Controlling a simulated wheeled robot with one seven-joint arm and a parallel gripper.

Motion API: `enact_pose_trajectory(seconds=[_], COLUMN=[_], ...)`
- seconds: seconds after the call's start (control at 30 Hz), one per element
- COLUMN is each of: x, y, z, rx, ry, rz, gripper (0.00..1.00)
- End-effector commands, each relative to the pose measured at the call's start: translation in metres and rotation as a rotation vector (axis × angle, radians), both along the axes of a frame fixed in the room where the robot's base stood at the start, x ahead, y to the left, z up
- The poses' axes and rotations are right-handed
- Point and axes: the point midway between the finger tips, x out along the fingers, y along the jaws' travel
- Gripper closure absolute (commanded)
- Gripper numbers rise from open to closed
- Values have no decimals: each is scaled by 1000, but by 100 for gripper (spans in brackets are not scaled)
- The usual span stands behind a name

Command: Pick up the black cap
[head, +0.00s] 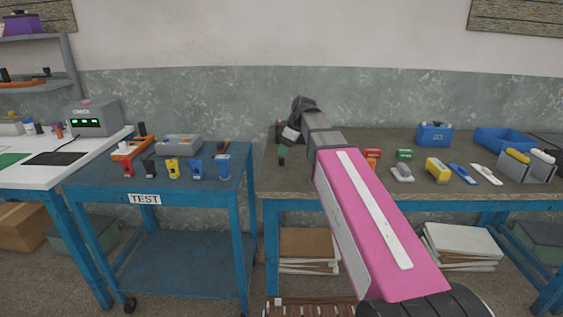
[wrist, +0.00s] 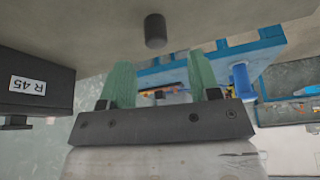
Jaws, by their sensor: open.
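The black cap (wrist: 155,31) is a small dark cylinder on the grey-brown bench top, seen in the wrist view. It lies beyond my fingertips, roughly in line with the gap between them, and nothing touches it. In the head view my gripper (head: 282,160) hangs over the left end of the right bench, partly hidden by my arm.
A dark box labelled R 45 (wrist: 40,85) stands close on the left in the wrist view. The right bench (head: 330,190) also bears a blue case (head: 434,134), a blue tray (head: 503,140) and several small parts. A blue TEST cart (head: 85,183) stands left, across a gap.

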Motion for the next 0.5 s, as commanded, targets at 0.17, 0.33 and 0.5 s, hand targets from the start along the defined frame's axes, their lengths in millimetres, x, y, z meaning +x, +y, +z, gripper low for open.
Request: enact_pose_trajectory(seconds=[0.17, 0.33, 0.5], x=[2, 6, 8], y=[3, 8, 14], z=[-11, -32, -47], rx=[-1, 0, 0], ry=[1, 2, 1], rz=[0, 1, 0], gripper=[43, 43, 43])
